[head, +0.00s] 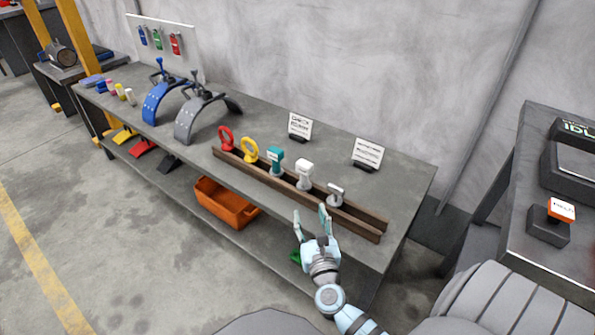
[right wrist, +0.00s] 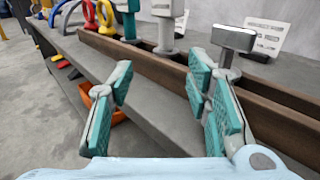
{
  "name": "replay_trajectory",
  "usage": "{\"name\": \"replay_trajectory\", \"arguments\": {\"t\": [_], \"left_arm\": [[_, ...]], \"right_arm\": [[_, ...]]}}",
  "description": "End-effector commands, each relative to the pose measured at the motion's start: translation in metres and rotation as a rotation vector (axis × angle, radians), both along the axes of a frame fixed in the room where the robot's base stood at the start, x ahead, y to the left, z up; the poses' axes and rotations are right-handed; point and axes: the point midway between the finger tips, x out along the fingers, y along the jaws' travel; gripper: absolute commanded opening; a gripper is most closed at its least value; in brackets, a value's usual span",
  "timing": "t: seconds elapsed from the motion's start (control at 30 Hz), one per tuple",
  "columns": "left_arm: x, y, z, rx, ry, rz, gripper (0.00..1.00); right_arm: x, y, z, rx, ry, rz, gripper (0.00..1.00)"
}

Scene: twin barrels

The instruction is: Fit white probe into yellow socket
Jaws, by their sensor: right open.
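A white block-headed tool (head: 304,172) stands upright in a brown wooden rack (head: 350,220); it also shows at the top of the right wrist view (right wrist: 168,20). It may be the white probe. A small white cylinder (head: 130,97) and a yellow one (head: 120,91) stand at the bench's far left end. A yellow piece (head: 125,136) lies on the lower shelf there. I cannot tell which yellow thing is the socket. My right gripper (head: 311,215) is open and empty at the bench's front edge, in front of the rack and apart from the tools. My left gripper is out of view.
The rack also holds a red ring tool (head: 225,137), a yellow ring tool (head: 250,149), a teal tool (head: 275,160) and a grey T-handle tool (head: 336,194). Blue (head: 162,95) and grey (head: 196,115) arched fixtures stand leftward. An orange bin (head: 228,203) is below.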

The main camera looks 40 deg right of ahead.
Motion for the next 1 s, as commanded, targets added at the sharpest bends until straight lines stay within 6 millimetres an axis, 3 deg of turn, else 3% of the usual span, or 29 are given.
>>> {"name": "replay_trajectory", "arguments": {"t": [0.2, 0.37, 0.6, 0.83, 1.0], "left_arm": [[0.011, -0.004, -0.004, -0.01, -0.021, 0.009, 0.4], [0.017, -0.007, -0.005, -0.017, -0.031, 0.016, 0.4], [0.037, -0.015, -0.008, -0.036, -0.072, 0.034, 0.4], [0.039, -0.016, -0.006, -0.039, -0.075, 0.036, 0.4], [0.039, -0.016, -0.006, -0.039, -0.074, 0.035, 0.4]], "right_arm": [[0.043, -0.032, -0.002, 0.0, -0.001, -0.014, 0.45], [0.061, -0.042, -0.002, 0.002, -0.001, -0.014, 0.45], [0.102, -0.062, -0.003, 0.002, -0.001, -0.013, 0.45], [0.106, -0.064, 0.0, 0.002, 0.0, -0.01, 0.45], [0.106, -0.064, -0.001, 0.002, 0.0, -0.01, 0.19]]}}
